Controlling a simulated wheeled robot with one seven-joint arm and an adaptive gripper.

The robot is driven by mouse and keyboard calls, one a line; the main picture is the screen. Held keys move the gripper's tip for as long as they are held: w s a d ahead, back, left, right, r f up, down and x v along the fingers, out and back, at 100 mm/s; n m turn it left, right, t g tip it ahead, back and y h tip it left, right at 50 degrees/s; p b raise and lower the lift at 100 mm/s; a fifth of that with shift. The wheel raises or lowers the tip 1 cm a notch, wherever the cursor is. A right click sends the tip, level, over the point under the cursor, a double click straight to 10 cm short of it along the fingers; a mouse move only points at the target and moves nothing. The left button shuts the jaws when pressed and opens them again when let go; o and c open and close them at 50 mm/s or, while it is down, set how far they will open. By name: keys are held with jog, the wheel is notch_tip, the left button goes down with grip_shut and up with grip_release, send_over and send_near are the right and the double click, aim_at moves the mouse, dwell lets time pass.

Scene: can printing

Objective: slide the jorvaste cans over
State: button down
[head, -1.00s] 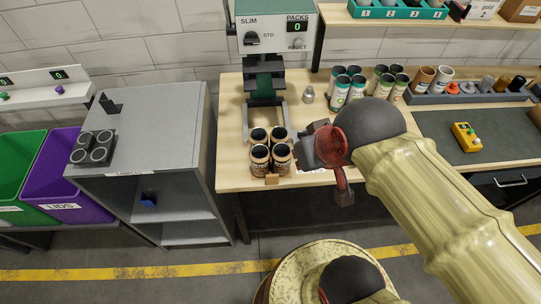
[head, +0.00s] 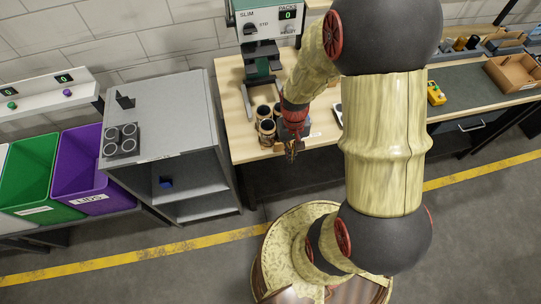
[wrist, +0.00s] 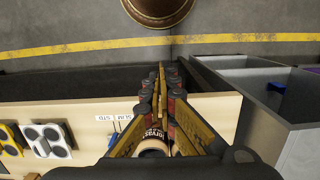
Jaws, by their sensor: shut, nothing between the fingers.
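The jorvaste cans (head: 265,125) are brown, open-topped and upright, grouped near the front edge of the wooden bench (head: 236,122) below the press. My arm and gripper partly hide the group in the head view. My gripper (head: 291,153) points down at the right front of the cans, by the bench's front edge. In the wrist view my gripper (wrist: 161,72) has its fingers together with nothing between them. A brown can (wrist: 155,143) with partly readable lettering shows behind the fingers there. I cannot tell whether the gripper touches a can.
The green press (head: 262,30) marked SLIM, STD and PACKS stands behind the cans. A purple LIDS bin (head: 85,180) and a green bin (head: 35,170) are farther left. My arm hides the bench's middle.

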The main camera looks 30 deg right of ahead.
jog(key=w+t, duration=0.1)
jog(key=w, duration=0.2)
send_over(282, 151)
jog(key=s+a, duration=0.2)
jog(key=shift+s+d+f+b, duration=0.1)
jog(key=shift+f+b, duration=0.05)
jog(key=shift+f, duration=2.35)
jog(key=shift+s+d+f+b, duration=0.1)
jog(key=shift+f+b, duration=0.05)
jog(key=shift+f, duration=2.35)
jog(key=w+d+b, duration=0.1)
jog(key=w+d, duration=0.1)
jog(key=w, duration=0.4)
jog(key=w+d+b, duration=0.1)
jog(key=w, duration=0.6)
jog(key=w+d+b, duration=0.2)
jog(key=w, duration=0.4)
jog(key=shift+w+d+f, duration=0.1)
jog(key=shift+w+d, duration=0.05)
jog(key=shift+d, duration=0.15)
jog(key=shift+w+d, duration=0.1)
jog(key=shift+w, duration=0.3)
jog(key=shift+s, duration=0.1)
